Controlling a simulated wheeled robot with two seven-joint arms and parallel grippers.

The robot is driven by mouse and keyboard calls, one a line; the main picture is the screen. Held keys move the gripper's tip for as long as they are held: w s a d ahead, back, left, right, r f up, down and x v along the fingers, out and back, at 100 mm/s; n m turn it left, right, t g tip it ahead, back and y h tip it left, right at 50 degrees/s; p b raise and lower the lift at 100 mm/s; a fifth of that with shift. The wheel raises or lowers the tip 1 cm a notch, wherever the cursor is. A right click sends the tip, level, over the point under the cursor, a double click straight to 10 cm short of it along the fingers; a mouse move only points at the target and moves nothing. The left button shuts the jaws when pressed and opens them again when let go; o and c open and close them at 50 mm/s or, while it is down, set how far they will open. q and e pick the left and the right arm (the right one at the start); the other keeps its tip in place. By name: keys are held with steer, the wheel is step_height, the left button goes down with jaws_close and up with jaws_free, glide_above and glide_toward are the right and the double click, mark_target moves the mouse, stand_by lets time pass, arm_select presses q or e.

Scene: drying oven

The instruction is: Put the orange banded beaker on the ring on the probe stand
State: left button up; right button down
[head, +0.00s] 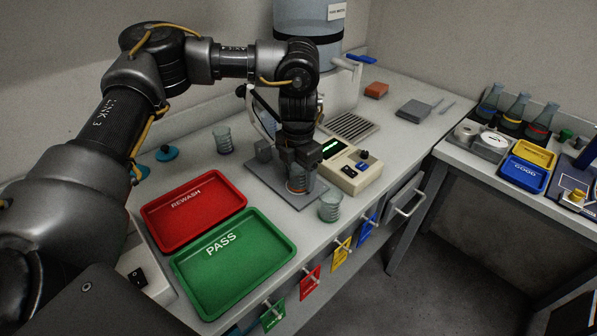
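A clear beaker with an orange band (297,187) stands on or just above the grey base plate of the probe stand (258,175). My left gripper (299,170) points straight down at this beaker from above, and its fingers hide the upper part of the glass. I cannot tell whether the fingers are closed on it. The ring under the beaker is hidden, so I cannot tell how the beaker sits on it. My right gripper is not in view.
A meter box (351,176) stands close right of the beaker. Other clear beakers stand in front (330,207) and behind left (223,139). A red REWASH tray (165,237) and green PASS tray (195,302) lie left. A side bench holds flasks (514,113).

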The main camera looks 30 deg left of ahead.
arm_select(q)
steer(key=shift+r, duration=0.1)
step_height(320, 180, up, 12)
steer(key=shift+p, duration=0.45)
steer(key=shift+r, duration=0.1)
stand_by(0.4)
